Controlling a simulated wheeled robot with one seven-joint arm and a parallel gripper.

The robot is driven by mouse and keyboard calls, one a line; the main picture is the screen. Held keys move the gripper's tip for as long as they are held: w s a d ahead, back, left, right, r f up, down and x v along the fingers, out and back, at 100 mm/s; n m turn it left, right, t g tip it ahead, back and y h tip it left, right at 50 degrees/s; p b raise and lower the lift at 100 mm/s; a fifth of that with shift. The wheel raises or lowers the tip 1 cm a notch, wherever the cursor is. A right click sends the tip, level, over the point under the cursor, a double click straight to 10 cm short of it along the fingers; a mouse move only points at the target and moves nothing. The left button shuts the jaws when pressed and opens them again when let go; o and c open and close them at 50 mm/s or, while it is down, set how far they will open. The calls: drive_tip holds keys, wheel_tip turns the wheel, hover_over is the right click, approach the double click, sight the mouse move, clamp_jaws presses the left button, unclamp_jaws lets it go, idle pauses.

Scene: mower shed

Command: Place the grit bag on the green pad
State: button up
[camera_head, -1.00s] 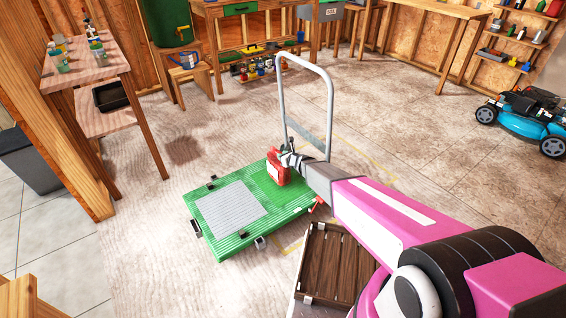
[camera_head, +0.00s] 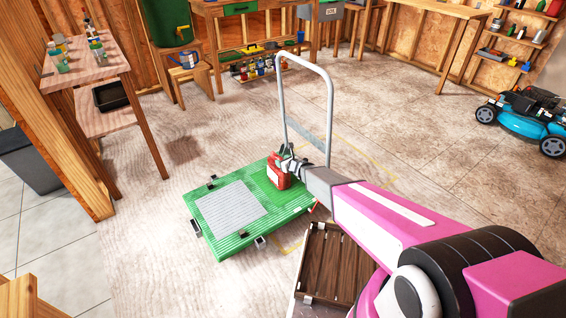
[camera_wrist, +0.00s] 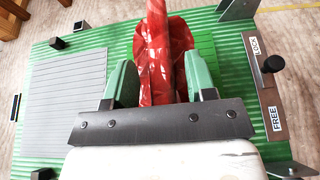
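The red grit bag (camera_head: 277,172) is at the handle end of the green cart deck (camera_head: 241,240). In the wrist view the crumpled bag (camera_wrist: 173,62) lies between the two green fingers of my gripper (camera_wrist: 160,85), which press on it from both sides. My gripper also shows in the head view (camera_head: 291,162), at the top of the bag. A smooth green pad (camera_wrist: 205,50) shows partly beside and behind the bag on the ribbed deck; the bag hides the rest. I cannot tell whether the bag's bottom touches the pad.
A grey pad (camera_head: 231,206) covers the deck's other half. The cart's tall metal handle (camera_head: 329,105) stands close to my gripper. A LOCK/FREE lever (camera_wrist: 272,64) is at the deck's edge. A brown slatted crate (camera_head: 335,264) stands beside the cart. Open floor lies around.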

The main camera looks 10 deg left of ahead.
drive_tip(key=shift+s+r, duration=0.1)
drive_tip(key=shift+r, duration=0.1)
drive_tip(key=s+d+r+n+g+h, duration=0.1)
drive_tip(key=s+d+r+n+g, duration=0.2)
drive_tip(key=s+d+r+n, duration=0.65)
drive_tip(key=s+d+r+n+g, duration=0.2)
drive_tip(key=s+d+r+n, duration=0.3)
drive_tip(key=d, duration=0.7)
drive_tip(key=s+d+r+n+g+h, duration=0.1)
drive_tip(key=s+d+r+n+h, duration=0.1)
drive_tip(key=d, duration=0.6)
drive_tip(key=s+d+r+n+g+h, duration=0.1)
drive_tip(key=s+d+r+n+h, duration=0.2)
drive_tip(key=d, duration=0.5)
drive_tip(key=s+d+r+n+g+h, duration=0.1)
drive_tip(key=s+d+r+n+h, duration=0.2)
drive_tip(key=d, duration=0.5)
drive_tip(key=s+n+h, duration=0.1)
drive_tip(key=s+n, duration=0.1)
drive_tip(key=n, duration=0.1)
drive_tip(key=shift+s+r+g, duration=0.2)
drive_tip(key=shift+s+g, duration=0.1)
drive_tip(key=shift+g, duration=0.1)
